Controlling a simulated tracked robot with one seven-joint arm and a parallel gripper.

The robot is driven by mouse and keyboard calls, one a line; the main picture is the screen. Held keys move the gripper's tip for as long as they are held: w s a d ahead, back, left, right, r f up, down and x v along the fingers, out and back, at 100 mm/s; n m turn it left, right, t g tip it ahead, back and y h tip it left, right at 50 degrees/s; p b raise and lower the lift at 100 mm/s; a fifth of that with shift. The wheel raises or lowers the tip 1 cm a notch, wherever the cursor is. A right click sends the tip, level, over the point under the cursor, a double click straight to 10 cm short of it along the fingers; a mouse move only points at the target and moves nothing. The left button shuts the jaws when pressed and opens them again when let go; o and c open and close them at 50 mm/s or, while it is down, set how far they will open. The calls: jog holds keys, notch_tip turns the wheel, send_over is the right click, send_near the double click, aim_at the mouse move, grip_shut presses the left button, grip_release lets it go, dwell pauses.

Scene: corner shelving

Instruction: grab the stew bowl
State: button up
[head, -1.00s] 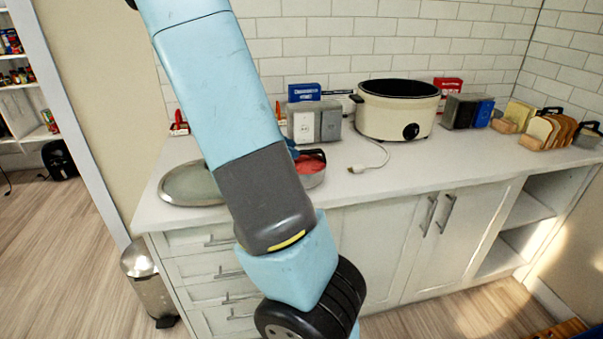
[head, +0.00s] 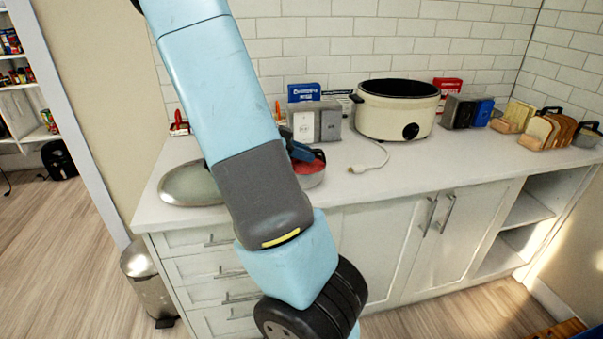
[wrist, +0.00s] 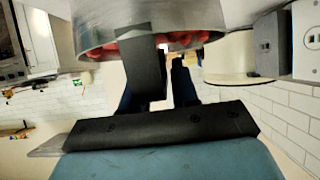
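The stew bowl (head: 314,177) is a round metal bowl with red stew in it. It stands on the white counter, partly hidden behind my arm in the head view. In the wrist view the bowl (wrist: 210,20) fills the top, its metal wall and red contents showing. My gripper (wrist: 165,62) is at the bowl's rim, its two dark fingers apart with a gap between them. One finger overlaps the bowl's wall; the other is beside the rim near the stew. I cannot tell whether they touch it. In the head view my gripper (head: 304,153) shows only in part.
A round metal-rimmed lid or plate (head: 188,186) lies left of the bowl. A grey box-like appliance (head: 318,123) stands close behind it, and a cream cooker (head: 392,112) with a cord is behind to the right. The counter's right front (head: 420,160) is clear.

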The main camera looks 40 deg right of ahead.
grip_shut()
dwell(1.0)
